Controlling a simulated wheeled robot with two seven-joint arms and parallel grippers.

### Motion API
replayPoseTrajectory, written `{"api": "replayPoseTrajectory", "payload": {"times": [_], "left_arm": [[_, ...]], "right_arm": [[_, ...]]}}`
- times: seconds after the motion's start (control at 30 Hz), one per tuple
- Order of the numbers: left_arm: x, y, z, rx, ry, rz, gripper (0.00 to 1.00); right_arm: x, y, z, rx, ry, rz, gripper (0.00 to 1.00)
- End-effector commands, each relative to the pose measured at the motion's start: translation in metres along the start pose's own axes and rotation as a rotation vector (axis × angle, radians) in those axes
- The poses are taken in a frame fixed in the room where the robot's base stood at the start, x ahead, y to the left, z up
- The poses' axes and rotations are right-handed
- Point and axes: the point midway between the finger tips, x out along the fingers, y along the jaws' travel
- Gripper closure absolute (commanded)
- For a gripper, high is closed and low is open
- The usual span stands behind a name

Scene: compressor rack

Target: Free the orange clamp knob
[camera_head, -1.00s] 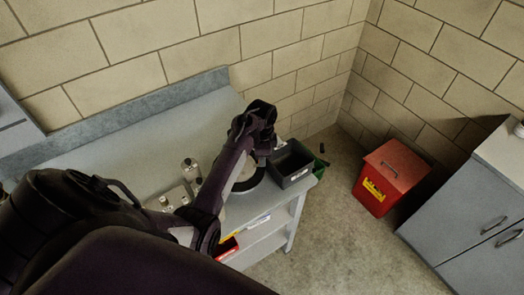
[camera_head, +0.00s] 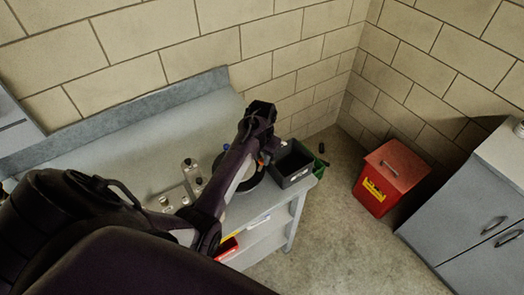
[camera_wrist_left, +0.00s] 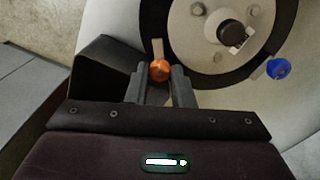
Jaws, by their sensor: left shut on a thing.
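In the left wrist view an orange clamp knob (camera_wrist_left: 160,70) sits between the fingertips of my left gripper (camera_wrist_left: 161,76), at the edge of a round black-rimmed disc (camera_wrist_left: 183,62). My left gripper is shut on the knob. A pale strip stands just behind the knob, over the disc's rim. A blue knob (camera_wrist_left: 279,68) is on the opposite edge of the disc; it also shows in the head view (camera_head: 226,147). In the head view my left arm hides much of the disc, and a bit of orange (camera_head: 262,160) shows beside the arm. My right gripper is not in view.
A black open bin (camera_head: 292,165) stands at the right end of the grey bench (camera_head: 150,130), close to my left arm. Small metal fittings (camera_head: 190,168) stand left of the arm. A red lidded container (camera_head: 390,178) is on the floor right of the bench.

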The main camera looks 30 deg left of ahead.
Motion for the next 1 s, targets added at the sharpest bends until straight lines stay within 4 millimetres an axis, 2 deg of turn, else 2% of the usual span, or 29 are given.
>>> {"api": "replayPoseTrajectory", "payload": {"times": [0.4, 1.0], "left_arm": [[-0.0012, -0.0005, -0.0009, -0.26, 0.003, 0.0, 1.0], [-0.0014, -0.0006, -0.0012, -0.327, 0.004, 0.0, 1.0]], "right_arm": [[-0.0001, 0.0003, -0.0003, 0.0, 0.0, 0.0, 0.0], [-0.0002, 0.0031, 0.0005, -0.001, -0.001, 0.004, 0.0]]}}
